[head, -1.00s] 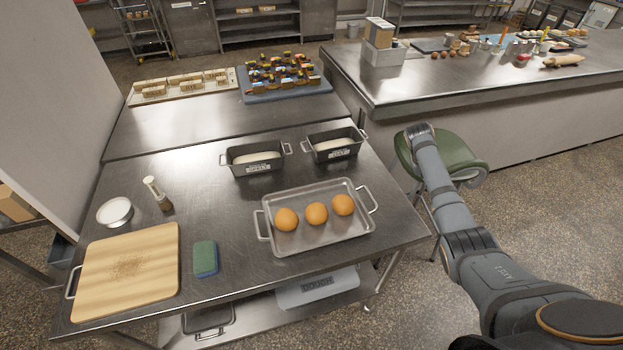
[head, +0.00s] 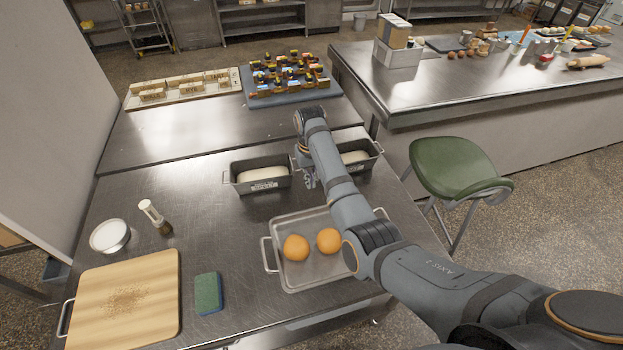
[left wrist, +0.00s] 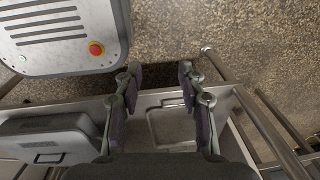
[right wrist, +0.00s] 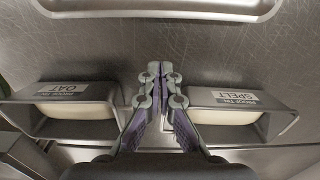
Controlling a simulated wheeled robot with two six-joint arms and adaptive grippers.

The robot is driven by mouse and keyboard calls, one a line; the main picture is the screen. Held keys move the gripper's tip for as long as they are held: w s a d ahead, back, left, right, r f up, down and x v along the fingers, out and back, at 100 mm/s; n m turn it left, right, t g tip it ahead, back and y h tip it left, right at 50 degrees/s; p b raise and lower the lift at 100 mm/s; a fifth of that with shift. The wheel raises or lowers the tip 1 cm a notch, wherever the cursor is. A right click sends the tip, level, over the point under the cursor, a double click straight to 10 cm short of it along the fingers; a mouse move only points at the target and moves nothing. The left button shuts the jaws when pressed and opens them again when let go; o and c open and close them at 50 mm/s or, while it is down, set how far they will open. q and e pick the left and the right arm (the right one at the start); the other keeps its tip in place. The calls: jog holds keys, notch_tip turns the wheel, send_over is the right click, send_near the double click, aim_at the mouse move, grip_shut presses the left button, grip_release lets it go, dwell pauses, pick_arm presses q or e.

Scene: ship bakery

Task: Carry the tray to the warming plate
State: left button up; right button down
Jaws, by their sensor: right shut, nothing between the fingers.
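The metal tray (head: 297,281) with two side handles lies on the steel table and bears orange-brown rolls. Two rolls show in the head view; my right arm covers the tray's right part. My right gripper (head: 309,180) is beyond the tray, between two loaf tins. In the right wrist view this gripper (right wrist: 160,70) is shut and empty, with the tray's rim (right wrist: 160,13) at the top. My left gripper (left wrist: 160,70) is open and empty in the left wrist view, above the floor and a low shelf. I cannot pick out the warming plate.
The OAT tin (right wrist: 62,90) and SPELT tin (right wrist: 237,97) flank my right gripper. A cutting board (head: 125,300), sponge (head: 208,293), grinder (head: 154,217) and white bowl (head: 110,236) stand left of the tray. A green stool (head: 455,165) stands to the right.

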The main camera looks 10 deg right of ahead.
aim_at(314, 207)
notch_tip(314, 207, down, 6)
jog(key=shift+w, duration=0.1)
jog(key=s+p, duration=0.3)
jog(key=shift+d+f, duration=0.1)
jog(key=shift+s+p, duration=0.35)
jog(key=shift+s, duration=0.2)
pick_arm(q)
jog(key=r, duration=0.1)
jog(key=w+r, duration=0.2)
jog(key=r, duration=0.1)
pick_arm(e)
jog(key=shift+f, duration=0.15)
